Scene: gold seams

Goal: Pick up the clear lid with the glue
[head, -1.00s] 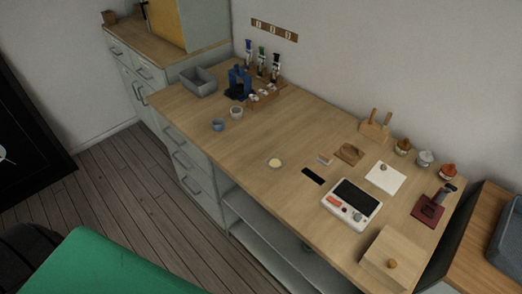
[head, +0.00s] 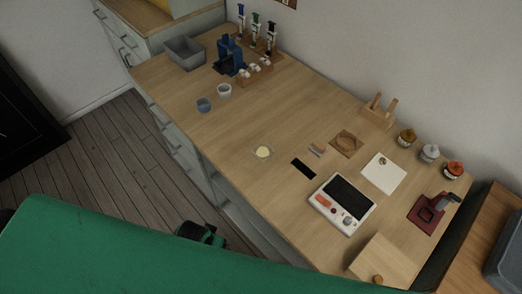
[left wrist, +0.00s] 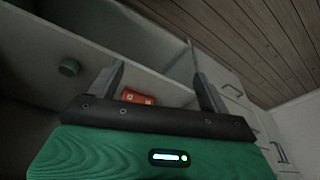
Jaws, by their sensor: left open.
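The clear lid (head: 263,152) lies flat on the wooden worktop, left of the black strip, with a pale yellow round patch of glue on it. My left gripper (left wrist: 157,58) is open and empty in the left wrist view, its two dark fingers spread wide before the shelf and drawers under the worktop. A green and dark part of my arm (head: 201,235) shows low beside the counter in the head view, well short of the lid. The lid is not in the left wrist view. My right gripper is not in view.
Two small cups (head: 224,90) and a blue stand (head: 229,56) are farther left. A black strip (head: 304,168), a white scale (head: 342,204) and a wooden box (head: 384,262) lie to the right. An orange item (left wrist: 137,97) is on the lower shelf. Worktop around the lid is clear.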

